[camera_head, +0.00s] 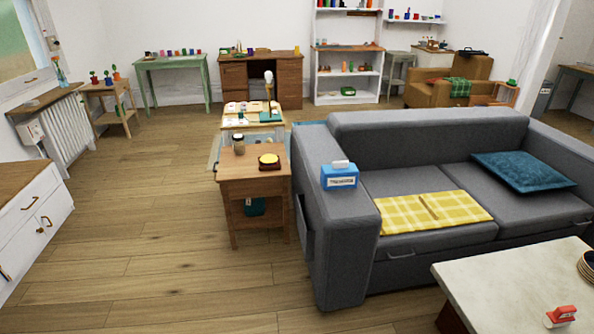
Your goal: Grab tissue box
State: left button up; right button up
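A blue tissue box (339,177) with a white label on its front stands upright on the left armrest of the grey sofa (345,235). A white tissue sticks up from its top. Neither of my grippers shows in the head view, and nothing touches the box from above.
A wooden side table (253,186) with a jar and a yellow-topped item stands left of the sofa. A pale coffee table (515,284) with a red item is at the front right. A white cabinet (30,228) is at the left. The wooden floor (150,240) between is clear.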

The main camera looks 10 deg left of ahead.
aim_at(335, 176)
jog(key=u, duration=0.7)
jog(key=i, duration=0.8)
jog(key=u, duration=0.35)
